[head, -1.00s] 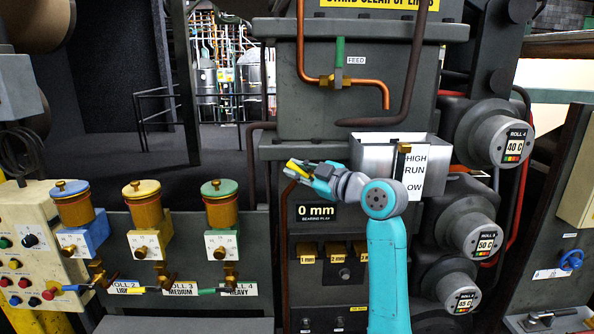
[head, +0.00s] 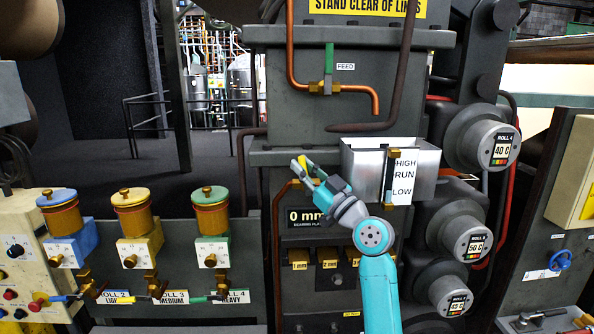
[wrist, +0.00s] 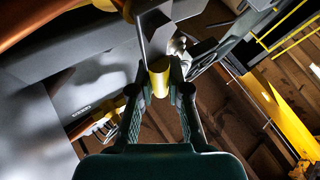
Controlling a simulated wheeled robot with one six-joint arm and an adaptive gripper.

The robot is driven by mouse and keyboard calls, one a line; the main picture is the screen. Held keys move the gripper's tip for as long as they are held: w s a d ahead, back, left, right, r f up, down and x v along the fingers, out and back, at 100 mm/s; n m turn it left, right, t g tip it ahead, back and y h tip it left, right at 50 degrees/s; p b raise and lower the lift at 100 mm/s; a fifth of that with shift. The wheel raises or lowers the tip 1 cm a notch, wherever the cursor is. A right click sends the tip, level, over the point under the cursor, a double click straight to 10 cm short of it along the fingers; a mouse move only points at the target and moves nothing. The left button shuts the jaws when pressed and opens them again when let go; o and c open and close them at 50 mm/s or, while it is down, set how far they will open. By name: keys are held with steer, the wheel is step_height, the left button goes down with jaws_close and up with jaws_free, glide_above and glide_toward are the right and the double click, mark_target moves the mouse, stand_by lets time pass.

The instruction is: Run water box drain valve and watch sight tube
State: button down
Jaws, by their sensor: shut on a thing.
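My gripper (head: 303,166) is shut on the yellow drain valve handle (wrist: 159,78), which lies between the two fingers in the wrist view. In the head view the yellow handle (head: 308,165) slants up to the left, partly hidden by the fingers. The metal water box (head: 362,170) stands just right of my gripper. The sight tube (head: 389,178) is on its front, between two brass fittings, beside a HIGH, RUN, LOW sign (head: 403,178). I cannot tell the tube's level clearly.
A green-handled feed valve (head: 328,68) and copper pipe (head: 352,92) are above the box. The 0 mm display (head: 305,216) is below my gripper. Roll ends, including ROLL 4 (head: 482,138), project at right. Three lubricator pots, one blue-topped (head: 58,205), stand at left.

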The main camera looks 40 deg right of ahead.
steer(key=shift+s+d+m+t+h, duration=0.25)
steer(key=shift+m+t+h, duration=0.2)
steer(key=shift+m, duration=0.3)
steer(key=shift+s+d+m+t+h, duration=0.15)
steer(key=shift+d+m+t+h, duration=0.2)
steer(key=shift+m+h, duration=0.3)
steer(key=c, duration=1.1)
jaws_free()
steer(key=v, duration=1.2)
